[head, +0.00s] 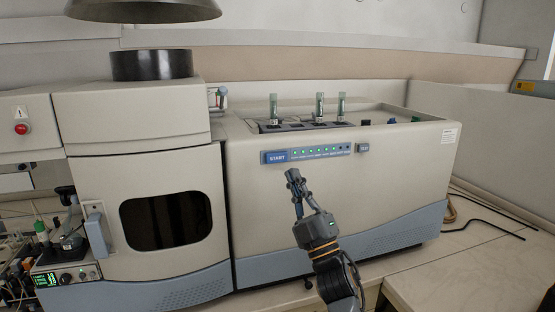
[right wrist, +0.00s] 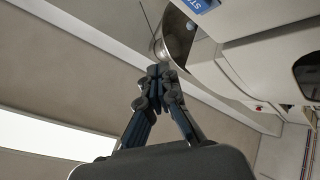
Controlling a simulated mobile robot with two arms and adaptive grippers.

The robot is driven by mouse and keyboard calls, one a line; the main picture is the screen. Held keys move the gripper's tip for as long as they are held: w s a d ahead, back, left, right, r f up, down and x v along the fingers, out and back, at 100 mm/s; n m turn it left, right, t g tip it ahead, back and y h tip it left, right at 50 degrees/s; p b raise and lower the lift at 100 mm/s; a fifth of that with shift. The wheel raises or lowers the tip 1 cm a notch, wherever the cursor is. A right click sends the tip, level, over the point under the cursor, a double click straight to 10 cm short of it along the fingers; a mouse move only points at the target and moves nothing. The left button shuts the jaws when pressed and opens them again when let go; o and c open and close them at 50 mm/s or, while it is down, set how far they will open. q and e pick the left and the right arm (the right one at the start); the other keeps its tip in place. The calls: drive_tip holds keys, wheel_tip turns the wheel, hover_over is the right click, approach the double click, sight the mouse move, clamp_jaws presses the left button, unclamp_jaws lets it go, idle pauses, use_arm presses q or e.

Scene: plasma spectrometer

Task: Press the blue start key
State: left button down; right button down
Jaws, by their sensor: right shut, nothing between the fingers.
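The blue start key (head: 277,157) with white lettering sits at the left end of a blue strip on the front of the beige spectrometer (head: 330,200). Part of the key also shows at the top edge of the right wrist view (right wrist: 203,4), cut off by the frame. My right gripper (head: 292,175) is shut and empty. In the head view its fingertips appear just below and slightly right of the key. The shut fingertips also show in the right wrist view (right wrist: 158,76). My left gripper is not in view.
A row of green lights (head: 321,152) and a small grey key (head: 362,147) lie right of the start key. Several green-capped vials (head: 319,106) stand on top. A red button (head: 22,128) is at the far left. Bare bench (head: 470,275) lies at the right.

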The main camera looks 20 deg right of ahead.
sight(277, 157)
drive_tip(key=shift+w+a+b, duration=0.15)
drive_tip(key=shift+w+b, duration=1.9)
drive_tip(key=shift+w, duration=2.15)
drive_tip(key=shift+w+b, duration=0.4)
drive_tip(key=shift+w, duration=0.05)
drive_tip(key=shift+w+b, duration=0.35)
drive_tip(key=shift+b, duration=0.05)
drive_tip(key=shift+s, duration=0.1)
drive_tip(key=shift+s+p, duration=0.45)
drive_tip(key=shift+s, duration=0.3)
